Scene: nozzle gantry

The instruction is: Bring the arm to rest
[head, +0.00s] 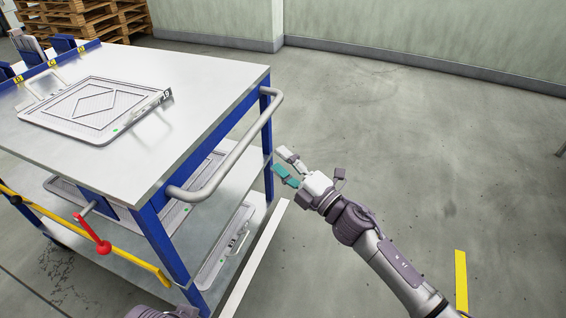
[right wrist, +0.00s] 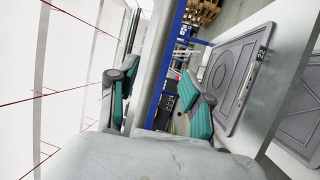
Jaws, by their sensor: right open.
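My right gripper (head: 285,164) is open and empty in the head view, over the floor just right of the cart's handle (head: 233,160). Its arm comes in from the lower right. In the right wrist view the two teal-padded fingers of the gripper (right wrist: 158,92) stand apart. Part of the cart's blue frame (right wrist: 172,50) shows behind the gap between them. I cannot tell from these views how near the fingers are to the cart. My left gripper is not in view.
The cart's white top (head: 205,82) carries a grey tray (head: 70,122) with a diamond shape. Lower shelves hold more trays (head: 222,246). A red-knobbed lever (head: 103,247) sits at the cart's front. Wooden pallets (head: 95,18) stand behind. The floor (head: 430,150) to the right is open.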

